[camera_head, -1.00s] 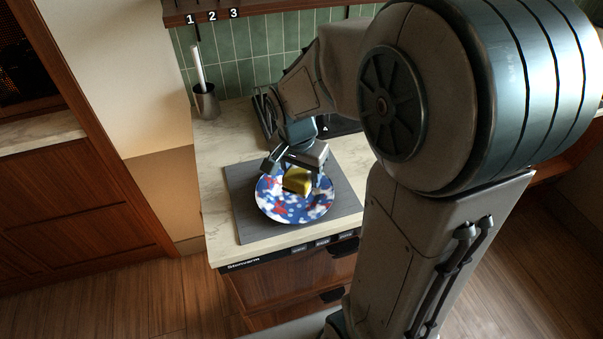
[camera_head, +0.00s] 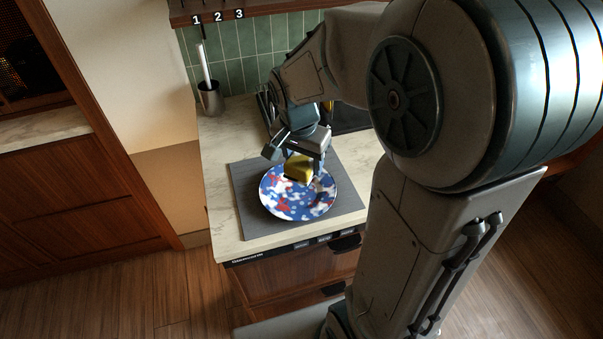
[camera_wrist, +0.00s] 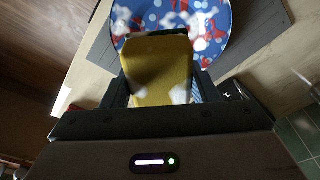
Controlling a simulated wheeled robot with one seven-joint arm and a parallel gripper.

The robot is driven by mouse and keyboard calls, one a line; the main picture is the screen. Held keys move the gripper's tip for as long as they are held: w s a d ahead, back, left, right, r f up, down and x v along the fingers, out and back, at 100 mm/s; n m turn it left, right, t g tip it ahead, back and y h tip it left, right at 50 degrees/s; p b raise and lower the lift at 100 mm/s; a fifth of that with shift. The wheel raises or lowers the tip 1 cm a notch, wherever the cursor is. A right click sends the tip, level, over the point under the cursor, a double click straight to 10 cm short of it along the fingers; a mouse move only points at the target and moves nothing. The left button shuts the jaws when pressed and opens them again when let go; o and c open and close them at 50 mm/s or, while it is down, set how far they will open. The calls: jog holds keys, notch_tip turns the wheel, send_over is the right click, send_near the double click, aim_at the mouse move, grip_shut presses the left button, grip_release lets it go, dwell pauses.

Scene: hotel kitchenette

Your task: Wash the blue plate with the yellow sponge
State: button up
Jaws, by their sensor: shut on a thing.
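The blue plate (camera_head: 297,203), patterned with red and white blotches, lies on a dark grey mat (camera_head: 252,215) on the counter. It also shows at the top of the wrist view (camera_wrist: 222,32). My gripper (camera_head: 300,170) is above the plate's far part, shut on the yellow sponge (camera_head: 298,167). In the wrist view the sponge (camera_wrist: 158,75) sits between the two fingers and covers part of the plate. White foam-like patches show on the sponge and plate. I cannot tell whether the sponge touches the plate.
A metal holder (camera_head: 210,98) with a white-handled tool stands at the back left of the marble counter (camera_head: 215,150). A dark rack or sink area (camera_head: 350,118) lies behind my gripper, partly hidden by my arm. A shelf (camera_head: 265,14) numbered 1, 2, 3 hangs above.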

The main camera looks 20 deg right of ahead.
aim_at(305, 195)
jog(key=shift+w+a+f+b, duration=0.15)
jog(key=shift+w+a+b, duration=0.4)
jog(key=shift+w+a, duration=0.1)
notch_tip(305, 195, down, 8)
jog(key=b, duration=0.6)
jog(key=shift+f+b, duration=0.7)
jog(key=shift+b, duration=0.15)
jog(key=shift+w+a+r, duration=0.2)
jog(key=shift+w+a, duration=0.5)
jog(key=shift+s+d+f, duration=0.15)
jog(key=shift+s+d, duration=1.35)
